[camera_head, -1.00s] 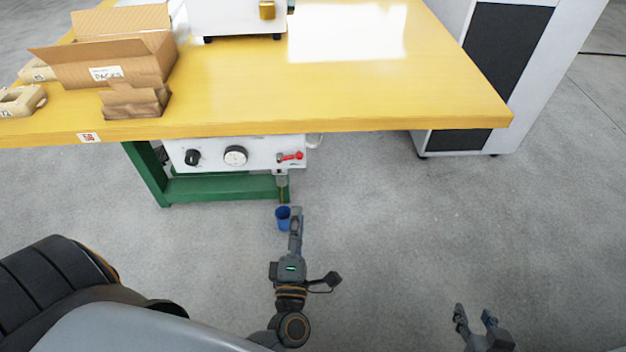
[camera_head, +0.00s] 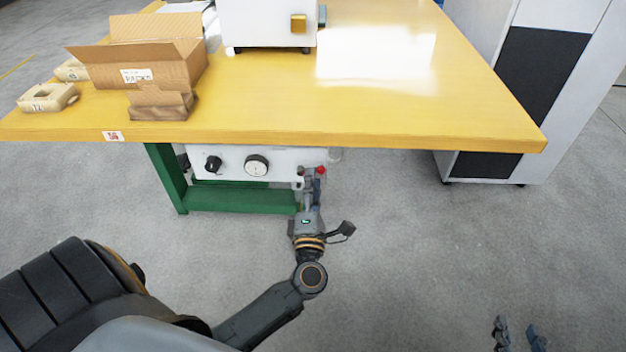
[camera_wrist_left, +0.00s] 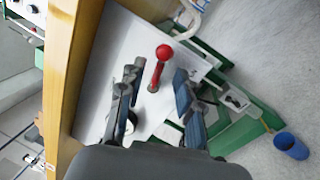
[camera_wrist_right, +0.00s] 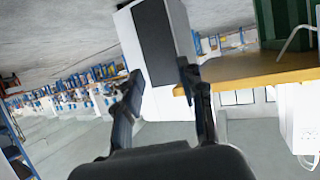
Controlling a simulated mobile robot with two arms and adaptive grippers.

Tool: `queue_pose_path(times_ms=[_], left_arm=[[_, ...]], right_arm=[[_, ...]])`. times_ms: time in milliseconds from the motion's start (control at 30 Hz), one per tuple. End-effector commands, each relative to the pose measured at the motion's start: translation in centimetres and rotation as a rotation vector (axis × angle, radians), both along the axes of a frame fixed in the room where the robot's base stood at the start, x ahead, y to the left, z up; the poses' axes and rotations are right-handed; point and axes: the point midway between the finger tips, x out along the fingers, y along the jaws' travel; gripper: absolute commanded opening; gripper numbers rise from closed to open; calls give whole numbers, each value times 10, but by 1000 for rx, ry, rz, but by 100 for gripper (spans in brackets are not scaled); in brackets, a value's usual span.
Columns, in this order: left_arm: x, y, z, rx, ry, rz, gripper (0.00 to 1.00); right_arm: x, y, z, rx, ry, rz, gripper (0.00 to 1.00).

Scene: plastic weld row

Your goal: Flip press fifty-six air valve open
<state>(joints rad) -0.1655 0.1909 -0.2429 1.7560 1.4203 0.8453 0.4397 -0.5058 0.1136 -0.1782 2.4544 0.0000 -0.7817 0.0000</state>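The air valve's red lever with a ball end (camera_wrist_left: 158,68) stands on the white panel in the left wrist view, between my open left fingers and touching neither. In the head view only a little red of the lever (camera_head: 321,170) shows, at the right end of the white panel (camera_head: 230,162) under the table edge. My left gripper (camera_head: 312,186) is at that end of the panel and hides most of the valve; it also shows in the left wrist view (camera_wrist_left: 158,92). My right gripper (camera_head: 519,332) is open and empty at the lower right, away from the table.
The yellow table (camera_head: 400,125) overhangs the panel. A black knob (camera_head: 213,163) and a gauge (camera_head: 257,164) sit left of the valve. A green frame (camera_head: 240,200) stands below, and a blue cup (camera_wrist_left: 290,145) is beside it. A cabinet (camera_head: 490,168) stands at right.

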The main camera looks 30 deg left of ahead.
Motion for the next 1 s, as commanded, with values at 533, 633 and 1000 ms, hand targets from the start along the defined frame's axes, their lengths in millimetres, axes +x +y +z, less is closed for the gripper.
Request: queue_pose_path(times_ms=[533, 633, 1000], left_arm=[[12, 8, 3, -1, 1, 1, 20], [12, 8, 3, -1, 1, 1, 0], [13, 7, 4, 20, 14, -2, 0]], right_arm=[[4, 2, 6, 9, -37, 2, 40], [4, 2, 6, 9, -37, 2, 40], [-5, -3, -6, -11, 49, -5, 40]])
